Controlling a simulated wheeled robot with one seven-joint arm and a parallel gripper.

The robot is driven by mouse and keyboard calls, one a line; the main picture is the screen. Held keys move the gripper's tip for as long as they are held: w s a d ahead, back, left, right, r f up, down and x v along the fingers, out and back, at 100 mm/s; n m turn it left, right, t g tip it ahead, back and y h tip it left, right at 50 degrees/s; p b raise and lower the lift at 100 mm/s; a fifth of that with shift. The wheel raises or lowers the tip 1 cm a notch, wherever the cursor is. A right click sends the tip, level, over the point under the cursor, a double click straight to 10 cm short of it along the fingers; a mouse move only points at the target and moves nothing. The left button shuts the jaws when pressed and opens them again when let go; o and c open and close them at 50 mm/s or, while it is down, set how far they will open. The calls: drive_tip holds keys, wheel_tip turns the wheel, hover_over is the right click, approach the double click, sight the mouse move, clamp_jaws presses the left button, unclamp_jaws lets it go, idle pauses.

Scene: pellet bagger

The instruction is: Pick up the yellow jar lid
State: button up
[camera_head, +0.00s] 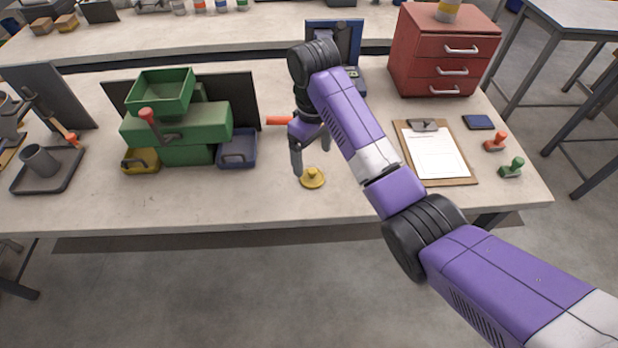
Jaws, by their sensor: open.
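The yellow jar lid (312,178) lies on the workbench near its front edge, a round disc with a raised knob on top. My gripper (311,168) is open and points down over the bench, its fingers just above and behind the lid. The left finger shows beside the lid's left side. Nothing shows between the fingers, and I cannot tell whether either finger touches the lid.
A green pellet bagger (178,130) with yellow and blue trays stands to the left. A red drawer cabinet (443,50) stands at the back right. A clipboard (435,150) and red and green stamps lie right. The bench front around the lid is clear.

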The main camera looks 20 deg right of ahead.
sight(312, 171)
drive_tip(key=shift+s+f+p, duration=0.2)
drive_tip(key=shift+f+p, duration=0.4)
drive_tip(key=shift+f, duration=2.5)
drive_tip(key=c, duration=1.4)
